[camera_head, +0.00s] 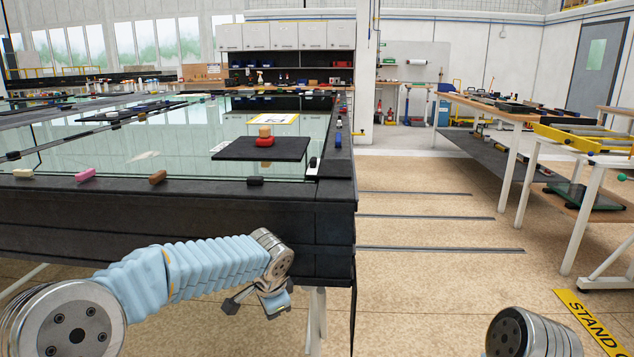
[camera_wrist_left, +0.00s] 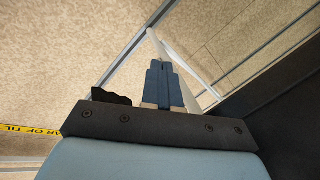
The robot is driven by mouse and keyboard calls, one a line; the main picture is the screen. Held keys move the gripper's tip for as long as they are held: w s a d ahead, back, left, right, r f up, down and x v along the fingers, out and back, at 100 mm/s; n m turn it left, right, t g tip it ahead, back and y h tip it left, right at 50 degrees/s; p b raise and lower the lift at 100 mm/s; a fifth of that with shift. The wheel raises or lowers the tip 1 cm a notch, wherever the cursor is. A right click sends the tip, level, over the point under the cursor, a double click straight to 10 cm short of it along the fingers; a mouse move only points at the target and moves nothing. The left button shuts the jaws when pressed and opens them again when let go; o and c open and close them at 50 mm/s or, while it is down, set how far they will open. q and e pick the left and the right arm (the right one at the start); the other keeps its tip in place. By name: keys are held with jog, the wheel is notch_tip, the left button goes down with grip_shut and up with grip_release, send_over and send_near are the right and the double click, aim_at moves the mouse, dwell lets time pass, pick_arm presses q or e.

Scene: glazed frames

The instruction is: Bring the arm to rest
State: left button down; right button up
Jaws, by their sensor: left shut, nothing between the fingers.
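My left arm (camera_head: 205,268) comes in from the left in a light blue sleeve and bends down in front of the black-edged glass table. My left gripper (camera_head: 268,303) hangs beside the table's front right corner, below its top edge. In the left wrist view its blue fingers (camera_wrist_left: 164,85) are together and empty, with tan floor and a white table leg beyond them. Part of my right arm (camera_head: 530,335) shows at the bottom right; its gripper is out of view.
The glass table (camera_head: 325,205) carries a dark pad (camera_head: 235,150) with a red and tan item (camera_head: 264,137) on it. Pink (camera_head: 85,174) and brown (camera_head: 157,177) pieces lie on its front rim. Workbenches (camera_head: 515,118) stand right. Floor (camera_head: 430,285) between is clear.

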pick_arm(q)
jog(key=s+d+f+n+g+h, duration=0.1)
jog(key=s+f, duration=0.2)
jog(key=f, duration=0.4)
jog(key=s+d+f+n+g+h, duration=0.1)
jog(key=s+f, duration=0.2)
jog(key=f, duration=0.5)
jog(key=s+a+f+n+g+h, duration=0.1)
jog(key=s+a+f+n+h, duration=0.1)
jog(key=s+f+n, duration=0.9)
jog(key=s+f+h, duration=0.1)
jog(key=s+f, duration=0.7)
jog(key=s, duration=0.3)
jog(key=shift+s+a+n, duration=0.2)
jog(key=shift+s+n, duration=0.1)
jog(key=shift+s, duration=0.1)
